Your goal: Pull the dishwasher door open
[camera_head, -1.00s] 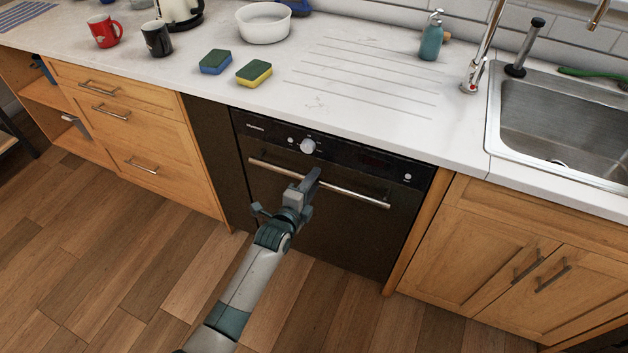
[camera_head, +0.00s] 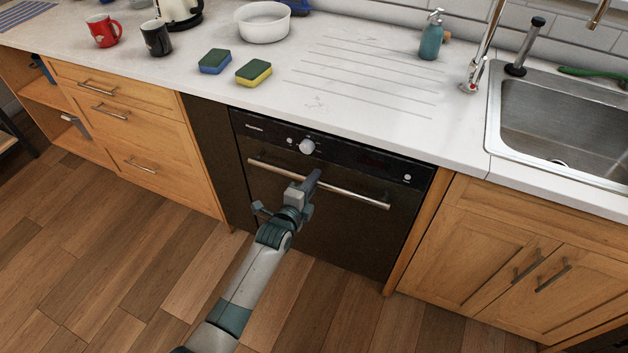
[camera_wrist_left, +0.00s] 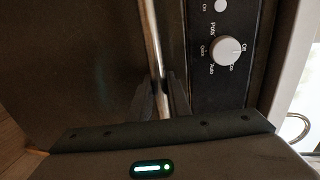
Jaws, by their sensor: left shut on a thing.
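The dishwasher door (camera_head: 345,225) is a dark front panel under the counter and looks closed, flush with its control strip. Its long silver handle (camera_head: 358,194) runs across the top of the door. My left gripper (camera_head: 314,178) is at the middle of the handle, shut on it. In the left wrist view the two dark fingers (camera_wrist_left: 163,98) sit on either side of the handle bar (camera_wrist_left: 151,40), and the dial (camera_wrist_left: 228,51) shows beside them. The fingertips are partly hidden in the head view. My right gripper is not in view.
The wooden floor (camera_head: 100,240) before the door is clear apart from my left arm. Wooden drawers (camera_head: 140,125) flank it on the left, a cupboard (camera_head: 490,250) on the right. Sponges (camera_head: 253,72), mugs (camera_head: 103,31), a bowl (camera_head: 263,22) and a sink (camera_head: 560,115) are above.

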